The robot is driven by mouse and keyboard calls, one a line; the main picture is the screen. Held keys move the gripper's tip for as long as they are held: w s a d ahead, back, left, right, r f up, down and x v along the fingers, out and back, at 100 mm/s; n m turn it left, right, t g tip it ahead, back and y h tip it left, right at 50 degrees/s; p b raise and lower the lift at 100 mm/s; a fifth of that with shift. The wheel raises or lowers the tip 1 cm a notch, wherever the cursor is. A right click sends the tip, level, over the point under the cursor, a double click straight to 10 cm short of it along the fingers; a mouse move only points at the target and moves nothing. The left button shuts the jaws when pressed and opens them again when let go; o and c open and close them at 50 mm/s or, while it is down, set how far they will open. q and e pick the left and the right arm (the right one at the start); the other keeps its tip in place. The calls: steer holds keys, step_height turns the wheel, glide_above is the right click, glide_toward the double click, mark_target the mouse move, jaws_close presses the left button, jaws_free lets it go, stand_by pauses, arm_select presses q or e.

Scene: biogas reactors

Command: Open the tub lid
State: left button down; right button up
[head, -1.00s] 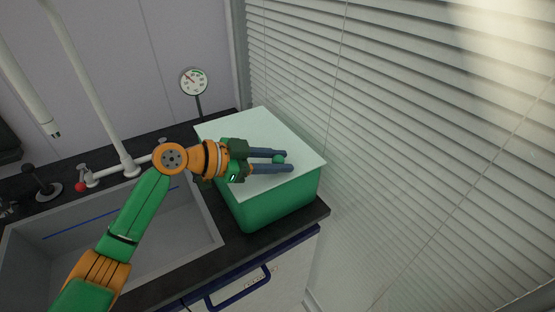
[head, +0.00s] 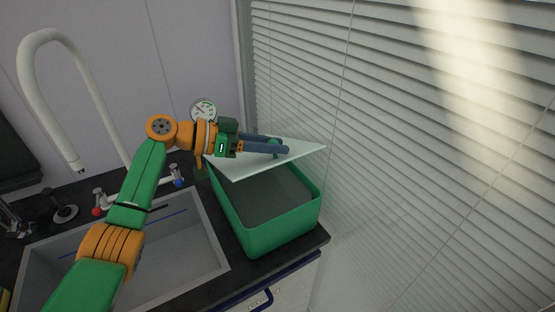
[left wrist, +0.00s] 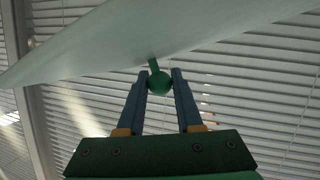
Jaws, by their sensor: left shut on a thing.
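The green tub (head: 262,236) stands on the dark counter to the right of the sink. Its pale lid (head: 250,164) is raised off the tub and tilted, and the tub's grey inside shows below it. My left gripper (head: 281,149) is above the lid, with its fingers around the lid's green knob (head: 274,141). In the left wrist view the round knob (left wrist: 159,82) sits between the fingertips (left wrist: 160,80), with the lid (left wrist: 150,35) beyond it. The right gripper does not show.
The grey sink (head: 205,255) with a white faucet (head: 72,60) lies to the left. A dial gauge (head: 203,110) stands behind the tub. Closed blinds (head: 420,180) rise close on the right.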

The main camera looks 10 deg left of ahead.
arm_select(q)
steer(key=r, duration=0.1)
steer(key=w+a+r+p, duration=0.1)
steer(key=r+p, duration=0.1)
steer(key=shift+w+a+r, duration=0.15)
steer(key=shift+w+r, duration=0.2)
steer(key=shift+w, duration=0.05)
steer(key=shift+w+a+r+p, duration=0.25)
steer(key=shift+w+p, duration=0.1)
steer(key=shift+p, duration=0.3)
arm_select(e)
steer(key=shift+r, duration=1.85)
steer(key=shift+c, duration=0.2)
